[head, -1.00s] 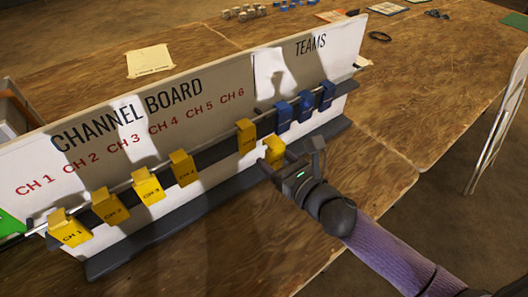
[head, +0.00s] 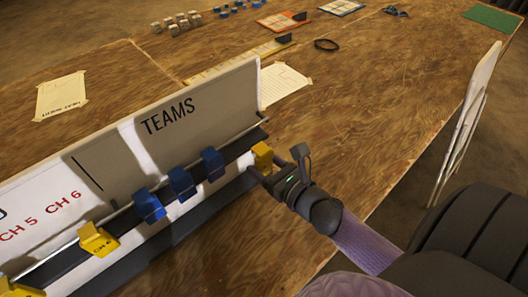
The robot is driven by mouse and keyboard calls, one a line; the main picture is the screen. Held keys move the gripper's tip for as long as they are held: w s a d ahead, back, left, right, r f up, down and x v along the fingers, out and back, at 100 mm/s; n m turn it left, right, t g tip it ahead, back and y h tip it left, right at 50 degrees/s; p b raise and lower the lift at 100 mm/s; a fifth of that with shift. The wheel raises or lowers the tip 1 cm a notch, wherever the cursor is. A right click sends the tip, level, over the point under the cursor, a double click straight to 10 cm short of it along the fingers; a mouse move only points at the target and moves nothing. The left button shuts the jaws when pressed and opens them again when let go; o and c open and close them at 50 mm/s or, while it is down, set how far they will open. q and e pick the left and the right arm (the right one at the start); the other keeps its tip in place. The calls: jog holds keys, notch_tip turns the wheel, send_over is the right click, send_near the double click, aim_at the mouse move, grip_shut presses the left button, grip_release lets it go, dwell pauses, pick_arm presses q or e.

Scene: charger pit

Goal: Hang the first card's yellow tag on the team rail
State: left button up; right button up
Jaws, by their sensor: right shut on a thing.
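The channel board (head: 190,125) stands on the table, its TEAMS end in the middle of the head view. Three blue tags, one of them here (head: 181,184), hang on the team rail (head: 243,134). My right gripper (head: 267,166) is shut on a yellow tag (head: 262,154) at the right end of the board, to the right of the blue tags. I cannot tell whether this tag touches the rail. My left gripper is not in view.
A taped paper (head: 62,97) lies at the left. Small blocks (head: 182,22), a black ring (head: 326,45), an orange-edged card (head: 283,21) and a green mat (head: 497,18) lie farther back. A folding chair (head: 467,120) stands at the right.

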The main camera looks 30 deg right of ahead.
jog(key=shift+w+a, duration=0.15)
jog(key=shift+w, duration=0.35)
jog(key=shift+w+a, duration=0.1)
jog(key=shift+w, duration=0.7)
jog(key=shift+w+a+b, duration=0.2)
jog(key=shift+w+b, duration=0.15)
jog(key=shift+w, duration=0.85)
jog(key=shift+w+a+b, duration=0.15)
jog(key=shift+w+b, duration=0.15)
jog(key=shift+w, duration=0.85)
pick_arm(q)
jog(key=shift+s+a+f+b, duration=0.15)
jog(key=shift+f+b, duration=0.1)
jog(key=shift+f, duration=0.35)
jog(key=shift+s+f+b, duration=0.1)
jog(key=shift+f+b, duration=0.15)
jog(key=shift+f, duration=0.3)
pick_arm(e)
jog(key=shift+f, duration=0.65)
